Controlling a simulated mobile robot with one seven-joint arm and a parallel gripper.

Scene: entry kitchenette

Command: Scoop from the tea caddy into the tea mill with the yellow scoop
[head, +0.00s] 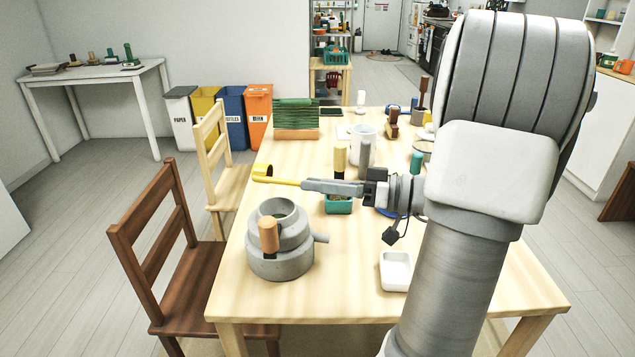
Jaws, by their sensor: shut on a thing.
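My gripper (308,185) is shut on the yellow scoop (285,181) and holds it level, pointing left. The scoop's bowl (262,172) is in the air near the table's left edge, appearing above and behind the tea mill. Whether it holds anything cannot be told. The tea mill (281,264) is a grey stone grinder with a round opening on top, a wooden handle and a side spout. A small teal square box (340,207), probably the tea caddy, stands below my gripper with brownish contents; my gripper hides part of it.
A white square dish (395,271) stands at the front. A white mug (363,136), upright wood-topped tools and a green slatted rack (296,116) stand farther back. A brown chair (190,280) is at the left edge.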

